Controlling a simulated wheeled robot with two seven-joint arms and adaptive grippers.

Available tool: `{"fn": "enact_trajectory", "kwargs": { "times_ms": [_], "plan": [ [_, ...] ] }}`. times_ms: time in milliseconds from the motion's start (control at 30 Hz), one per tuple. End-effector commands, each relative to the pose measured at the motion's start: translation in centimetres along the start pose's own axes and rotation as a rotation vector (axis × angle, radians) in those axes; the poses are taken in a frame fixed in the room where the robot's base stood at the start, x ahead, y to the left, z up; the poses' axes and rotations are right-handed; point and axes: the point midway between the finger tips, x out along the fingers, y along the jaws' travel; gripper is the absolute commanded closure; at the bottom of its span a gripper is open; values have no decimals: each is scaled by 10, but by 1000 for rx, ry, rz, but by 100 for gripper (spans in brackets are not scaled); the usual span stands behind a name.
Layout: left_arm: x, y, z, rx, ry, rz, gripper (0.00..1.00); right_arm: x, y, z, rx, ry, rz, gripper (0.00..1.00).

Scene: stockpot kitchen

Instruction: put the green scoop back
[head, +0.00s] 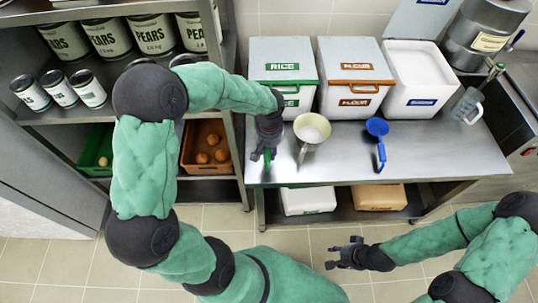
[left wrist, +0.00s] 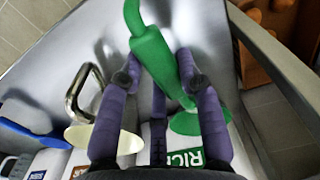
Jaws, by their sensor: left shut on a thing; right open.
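The green scoop (head: 267,158) is held at the left end of the steel counter, in front of the rice bin (head: 283,62). My left gripper (head: 264,153) is shut on its handle and hides most of it in the head view. In the left wrist view, the green scoop (left wrist: 152,50) lies between the fingers, its bowl near the rice label (left wrist: 187,160). I cannot tell whether it touches the counter. The rice bin's lid is down. My right gripper (head: 346,253) is open and empty, low in front of the counter.
A jug (head: 467,105) is at right, a shelf (head: 165,108) at left.

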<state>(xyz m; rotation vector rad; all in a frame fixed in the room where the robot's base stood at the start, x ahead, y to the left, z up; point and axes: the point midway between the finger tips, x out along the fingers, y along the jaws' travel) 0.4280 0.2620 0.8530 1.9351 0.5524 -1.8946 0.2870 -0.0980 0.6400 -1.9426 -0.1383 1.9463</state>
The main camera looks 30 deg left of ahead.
Motion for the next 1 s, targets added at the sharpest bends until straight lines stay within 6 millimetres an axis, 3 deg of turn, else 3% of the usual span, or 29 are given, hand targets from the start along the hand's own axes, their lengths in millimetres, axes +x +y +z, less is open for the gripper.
{"fn": "enact_trajectory", "kwargs": {
  "times_ms": [167,433,833,867,933,1000],
  "plan": [
    [8,0,-7,0,1,0,100,3,1,0,0,0,0,58],
    [42,0,-10,0,-1,-1,100,14,5,-1,0,0,0,58],
    [46,0,-10,0,1,0,100,17,6,-1,0,0,0,58],
    [46,0,-10,0,1,0,62,17,6,-1,0,0,0,58],
    [45,0,-10,0,1,0,42,16,6,-1,0,0,0,58],
    [45,0,-10,0,1,0,41,16,6,-1,0,0,0,58]
  ]
}}
